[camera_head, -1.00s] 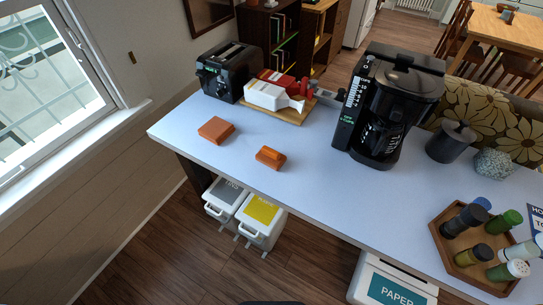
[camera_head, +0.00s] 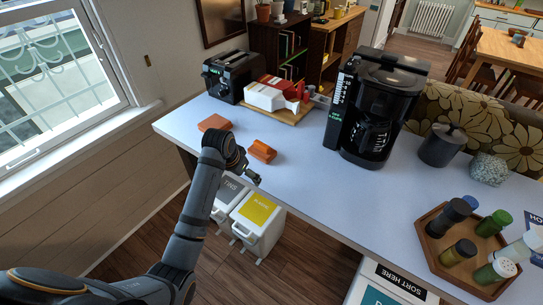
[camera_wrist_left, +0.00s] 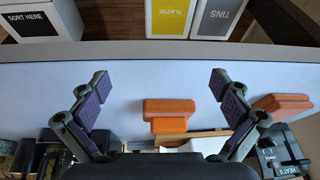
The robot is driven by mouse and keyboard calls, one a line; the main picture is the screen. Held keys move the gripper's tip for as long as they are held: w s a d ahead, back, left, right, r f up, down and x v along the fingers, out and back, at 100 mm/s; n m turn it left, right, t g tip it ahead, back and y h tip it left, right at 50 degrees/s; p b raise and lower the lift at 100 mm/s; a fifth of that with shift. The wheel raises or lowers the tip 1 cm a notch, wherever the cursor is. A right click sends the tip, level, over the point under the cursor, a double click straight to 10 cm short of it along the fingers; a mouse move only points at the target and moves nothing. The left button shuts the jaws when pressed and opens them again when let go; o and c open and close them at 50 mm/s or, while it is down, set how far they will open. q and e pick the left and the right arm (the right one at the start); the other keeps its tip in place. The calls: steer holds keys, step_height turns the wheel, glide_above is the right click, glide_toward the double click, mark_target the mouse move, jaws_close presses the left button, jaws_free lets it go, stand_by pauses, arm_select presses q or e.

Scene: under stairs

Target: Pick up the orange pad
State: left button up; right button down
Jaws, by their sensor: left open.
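Two orange pads lie on the white counter. One is a block with a brighter raised part (camera_head: 262,151); the other is a flatter, plain orange-brown block (camera_head: 214,123) farther left. My left gripper (camera_head: 252,179) is at the counter's front edge, just in front of the block with the raised part, and is open and empty. The plain block (camera_wrist_left: 283,104) is outside the right finger. My arm partly covers the plain block in the head view. My right gripper is not in view.
A black toaster (camera_head: 230,77) and a wooden board (camera_head: 283,112) with red and white items stand behind the pads. A black coffee maker (camera_head: 378,105) stands to the right. White bins (camera_head: 258,222) stand below the counter edge. The counter around the pads is clear.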

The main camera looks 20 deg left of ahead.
mark_target(260, 145)
arm_select(q)
steer(key=shift+m+h, duration=0.4)
steer(key=w+r, duration=0.1)
steer(key=w, duration=0.1)
steer(key=w+r, duration=0.3)
steer(key=w, duration=0.2)
steer(key=shift+a+r, duration=0.1)
steer(key=shift+r, duration=0.2)
step_height(260, 145, up, 4)
steer(key=w+d, duration=0.1)
steer(key=w, duration=0.2)
steer(key=shift+m, duration=0.4)
steer(key=x, duration=0.5)
steer(key=shift+w+d+p, duration=0.1)
steer(key=shift+w+p, duration=0.05)
steer(key=shift+p, duration=0.25)
steer(key=shift+f, duration=0.1)
steer(key=p+x, duration=0.1)
steer(key=x, duration=0.3)
steer(key=shift+w+d, duration=0.1)
steer(key=shift+w+d+f, duration=0.1)
steer(key=shift+w+f, duration=0.05)
steer(key=shift+f, duration=0.25)
steer(key=c, duration=0.8)
